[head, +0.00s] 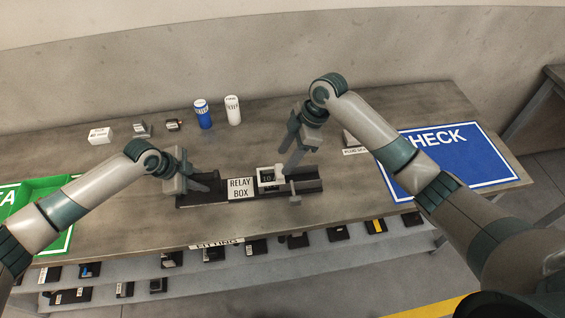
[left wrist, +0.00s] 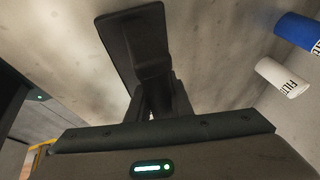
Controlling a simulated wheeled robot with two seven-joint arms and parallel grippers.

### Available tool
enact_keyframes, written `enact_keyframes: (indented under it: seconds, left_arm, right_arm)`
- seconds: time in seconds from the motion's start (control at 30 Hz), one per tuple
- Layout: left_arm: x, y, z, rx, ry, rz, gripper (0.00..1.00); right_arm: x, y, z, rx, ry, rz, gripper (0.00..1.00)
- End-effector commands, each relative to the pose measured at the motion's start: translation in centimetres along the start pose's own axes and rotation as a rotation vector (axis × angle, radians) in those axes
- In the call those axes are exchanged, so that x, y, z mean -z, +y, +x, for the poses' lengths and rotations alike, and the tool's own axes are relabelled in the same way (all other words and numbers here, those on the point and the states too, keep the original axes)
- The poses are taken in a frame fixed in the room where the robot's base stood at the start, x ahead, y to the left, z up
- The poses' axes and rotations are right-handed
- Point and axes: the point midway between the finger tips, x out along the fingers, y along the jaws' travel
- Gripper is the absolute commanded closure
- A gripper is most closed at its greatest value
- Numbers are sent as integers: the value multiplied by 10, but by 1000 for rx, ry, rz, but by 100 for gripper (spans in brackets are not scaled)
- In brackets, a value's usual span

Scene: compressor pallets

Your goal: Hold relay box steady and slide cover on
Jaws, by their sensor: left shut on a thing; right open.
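The black relay box (head: 215,197) lies lengthwise on the table, with a white "RELAY BOX" label on its front. My left gripper (head: 201,184) is shut on its left part. In the left wrist view the box (left wrist: 130,38) shows as a long dark piece beyond the fingers (left wrist: 156,98), which hide where they grip. A small white-edged piece with a dark middle (head: 267,179) sits at the right half of the box; I cannot tell whether it is the cover. My right gripper (head: 288,180) is open, pointing down close beside this piece; contact is unclear.
A blue can (head: 203,114) and a white can (head: 233,110) stand behind, with small parts and a white box (head: 101,135) to their left. A green tray (head: 60,190) is at left, a blue CHECK mat (head: 455,160) at right. A lower shelf (head: 200,268) holds several dark parts.

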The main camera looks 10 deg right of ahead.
Motion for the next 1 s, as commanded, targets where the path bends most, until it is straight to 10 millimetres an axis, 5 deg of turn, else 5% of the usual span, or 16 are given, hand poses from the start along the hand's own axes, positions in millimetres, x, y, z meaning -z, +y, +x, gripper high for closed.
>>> enact_keyframes:
  seconds: [0.4, 1.0]
  left_arm:
    - [-4, 7, 5, -14, -8, -1, 100]
    - [-4, 7, 5, -13, -8, -1, 100]
  right_arm:
    - [1, 0, -62, -2, 1, -2, 50]
    - [1, -1, -69, 0, 0, -2, 50]
